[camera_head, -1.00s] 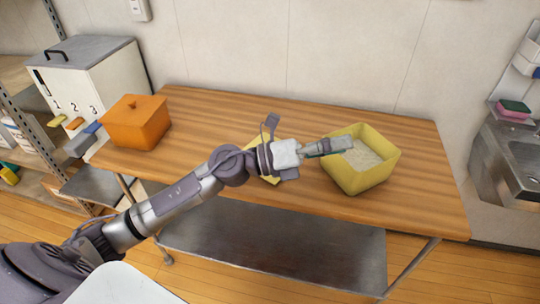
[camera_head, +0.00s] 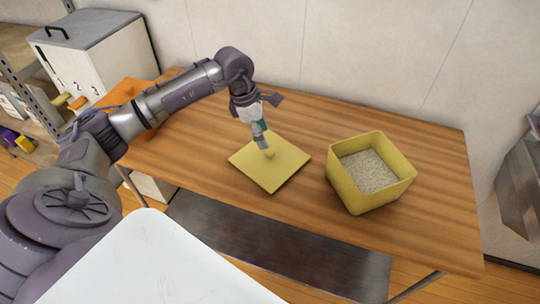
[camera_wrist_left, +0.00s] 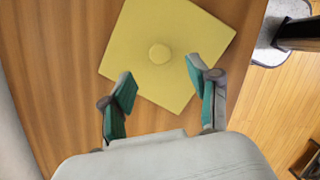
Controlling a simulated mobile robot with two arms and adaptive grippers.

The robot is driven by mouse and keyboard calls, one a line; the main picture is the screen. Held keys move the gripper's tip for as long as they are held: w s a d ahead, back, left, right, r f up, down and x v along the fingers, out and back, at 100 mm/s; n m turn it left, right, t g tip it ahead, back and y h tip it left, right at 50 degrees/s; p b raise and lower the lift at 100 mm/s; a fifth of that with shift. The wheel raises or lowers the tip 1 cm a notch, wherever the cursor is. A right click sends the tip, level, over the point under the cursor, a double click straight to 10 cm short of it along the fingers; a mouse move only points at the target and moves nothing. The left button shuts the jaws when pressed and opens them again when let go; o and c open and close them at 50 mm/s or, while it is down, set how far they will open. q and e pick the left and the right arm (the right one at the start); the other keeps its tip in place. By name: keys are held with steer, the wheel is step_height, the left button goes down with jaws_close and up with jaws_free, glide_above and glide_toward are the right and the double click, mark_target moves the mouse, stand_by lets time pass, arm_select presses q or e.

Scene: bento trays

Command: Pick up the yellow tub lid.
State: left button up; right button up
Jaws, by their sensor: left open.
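The yellow tub lid (camera_head: 272,172) is a flat square with a small round knob, lying on the wooden table. In the left wrist view the lid (camera_wrist_left: 190,40) lies just beyond my fingers, its knob centred between them. My left gripper (camera_head: 264,149) points down over the lid, its tips close to the knob. In the left wrist view my left gripper (camera_wrist_left: 158,85) is open, with green pads apart and nothing between them. The yellow tub (camera_head: 345,190) stands open to the right of the lid, filled with pale grains. My right gripper is not in view.
The wooden table (camera_head: 420,150) is clear behind and around the lid. An orange box (camera_head: 128,92) is partly hidden behind my left arm. A grey-lidded white dispenser (camera_head: 125,55) stands at the far left.

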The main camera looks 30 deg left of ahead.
mark_target(269, 151)
arm_select(q)
steer(key=shift+w+x, duration=0.25)
steer(key=shift+x, duration=1)
steer(key=shift+d+f+p, duration=0.2)
steer(key=shift+f+p, duration=0.25)
steer(key=shift+p, duration=0.05)
steer(key=p+x, duration=0.1)
steer(key=x, duration=0.2)
steer(key=shift+s+f, duration=0.1)
steer(key=shift+f, duration=0.2)
steer(key=shift+d+f, duration=0.1)
steer(key=shift+f, duration=0.2)
steer(key=shift+c, duration=0.2)
steer(key=c, duration=0.5)
jaws_close()
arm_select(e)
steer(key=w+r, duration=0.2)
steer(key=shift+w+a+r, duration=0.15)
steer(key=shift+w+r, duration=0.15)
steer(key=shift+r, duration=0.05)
